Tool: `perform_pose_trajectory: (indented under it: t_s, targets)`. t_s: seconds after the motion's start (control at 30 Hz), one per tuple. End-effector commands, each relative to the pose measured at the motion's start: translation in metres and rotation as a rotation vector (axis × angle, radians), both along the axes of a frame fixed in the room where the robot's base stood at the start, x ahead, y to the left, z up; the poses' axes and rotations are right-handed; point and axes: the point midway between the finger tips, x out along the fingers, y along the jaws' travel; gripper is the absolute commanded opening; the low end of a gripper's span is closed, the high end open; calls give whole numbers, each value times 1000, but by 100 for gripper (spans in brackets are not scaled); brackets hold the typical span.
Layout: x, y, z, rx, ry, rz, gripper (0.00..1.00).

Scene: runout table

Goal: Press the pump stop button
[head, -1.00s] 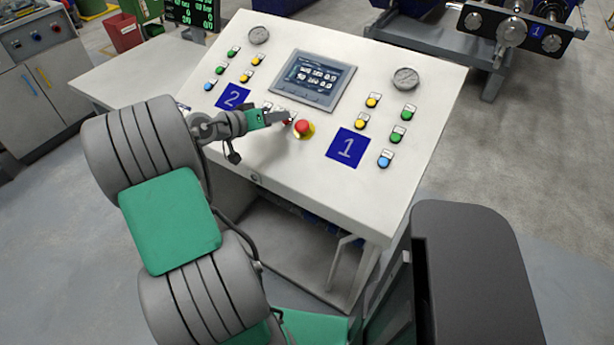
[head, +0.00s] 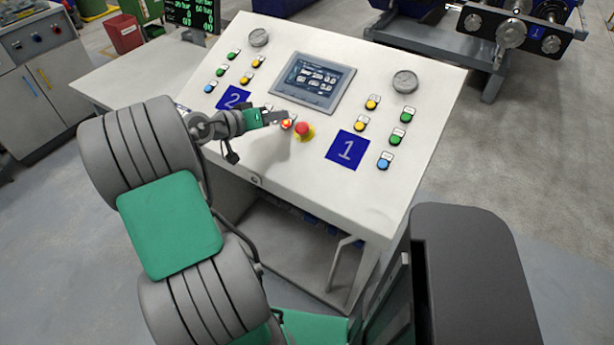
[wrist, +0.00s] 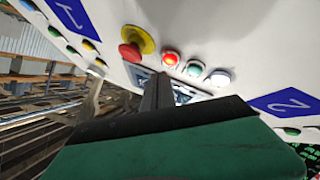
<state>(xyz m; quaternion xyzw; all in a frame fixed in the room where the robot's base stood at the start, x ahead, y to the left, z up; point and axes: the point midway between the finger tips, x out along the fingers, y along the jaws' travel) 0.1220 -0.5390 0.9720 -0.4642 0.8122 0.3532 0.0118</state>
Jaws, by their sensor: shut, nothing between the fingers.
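A small red button (head: 287,124) sits on the sloped white console, just left of the larger red mushroom button (head: 304,130) on its yellow base. In the wrist view the small red button (wrist: 171,59) glows and stands in a row with a green button (wrist: 195,68) and a white one (wrist: 220,78). The mushroom button (wrist: 130,51) is at the other end. Labels are too small to read. My gripper (head: 284,115) is shut and empty, its tip close to the small red button. In the wrist view its fingers (wrist: 157,92) appear apart from the button.
The console (head: 220,135) also carries a screen (head: 313,80), two gauges, blue plates marked 2 (head: 233,98) and 1 (head: 347,148), and several coloured buttons on both sides. The mushroom button is very near my fingertips. The air above the console's right side is clear.

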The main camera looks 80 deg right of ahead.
Motion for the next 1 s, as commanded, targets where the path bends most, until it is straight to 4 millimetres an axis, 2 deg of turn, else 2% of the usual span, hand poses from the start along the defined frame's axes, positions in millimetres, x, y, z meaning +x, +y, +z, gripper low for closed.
perform_pose_trajectory:
  t_s: [0.27,0.73,1.0]
  targets:
    - [1,1,5,-1,0,1,0]
    - [10,22,54,-1,0,2,0]
    - [10,23,54,-1,1,0,0]
